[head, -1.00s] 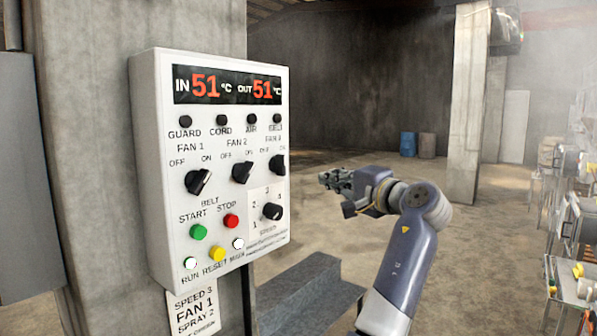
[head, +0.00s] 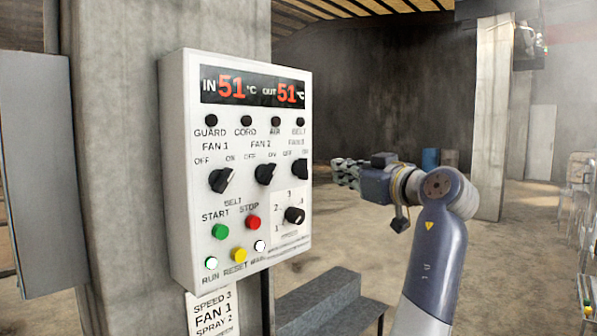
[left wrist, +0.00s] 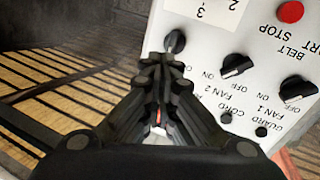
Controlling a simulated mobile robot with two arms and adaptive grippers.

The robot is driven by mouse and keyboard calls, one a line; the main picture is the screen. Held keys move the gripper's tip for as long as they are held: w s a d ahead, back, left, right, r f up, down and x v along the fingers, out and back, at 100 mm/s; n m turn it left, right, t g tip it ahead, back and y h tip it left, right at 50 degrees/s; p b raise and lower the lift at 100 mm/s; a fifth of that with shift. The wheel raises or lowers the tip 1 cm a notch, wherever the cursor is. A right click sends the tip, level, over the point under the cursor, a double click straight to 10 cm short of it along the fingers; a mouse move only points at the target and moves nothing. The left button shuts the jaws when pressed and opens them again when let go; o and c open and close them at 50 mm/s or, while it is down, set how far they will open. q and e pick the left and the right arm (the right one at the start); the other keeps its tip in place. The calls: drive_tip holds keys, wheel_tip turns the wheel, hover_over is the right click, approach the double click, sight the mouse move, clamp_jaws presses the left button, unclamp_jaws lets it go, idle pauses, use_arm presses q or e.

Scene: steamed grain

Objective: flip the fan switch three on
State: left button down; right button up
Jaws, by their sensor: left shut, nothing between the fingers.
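The fan 3 switch (head: 300,168) is a black knob at the right edge of the white control panel (head: 180,160). Its pointer direction is hard to tell. My left gripper (head: 336,172) is shut and empty, level with this knob and a little to the right of the panel edge. In the left wrist view the panel appears upside down, and the fan 3 switch (left wrist: 175,41) shows just beyond the closed fingertips (left wrist: 162,62). Contact cannot be made out. My right gripper is not in view.
The fan 1 knob (head: 221,179), fan 2 knob (head: 265,173) and speed dial (head: 294,215) sit close by on the panel. Green start (head: 220,231) and red stop (head: 253,223) buttons are below. A concrete pillar (head: 120,150) stands behind. Open floor lies to the right.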

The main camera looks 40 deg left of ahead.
sight(302, 168)
use_arm(q)
drive_tip(key=s+n+b, duration=0.1)
drive_tip(key=n, duration=0.4)
drive_tip(key=s+n+b, duration=0.1)
drive_tip(key=s+n, duration=0.1)
drive_tip(key=n, duration=0.4)
drive_tip(key=s+a+n+g+b, duration=0.1)
drive_tip(key=n, duration=0.4)
drive_tip(key=shift+s+a+r+n, duration=0.1)
drive_tip(key=shift+s+r+n, duration=0.2)
drive_tip(key=shift+s, duration=0.05)
drive_tip(key=p+x, duration=0.3)
drive_tip(key=x, duration=0.6)
drive_tip(key=shift+a+r+p, duration=0.1)
drive_tip(key=shift+p, duration=0.2)
drive_tip(key=shift+w+a, duration=0.2)
drive_tip(key=shift+a, duration=0.2)
drive_tip(key=shift+a, duration=0.1)
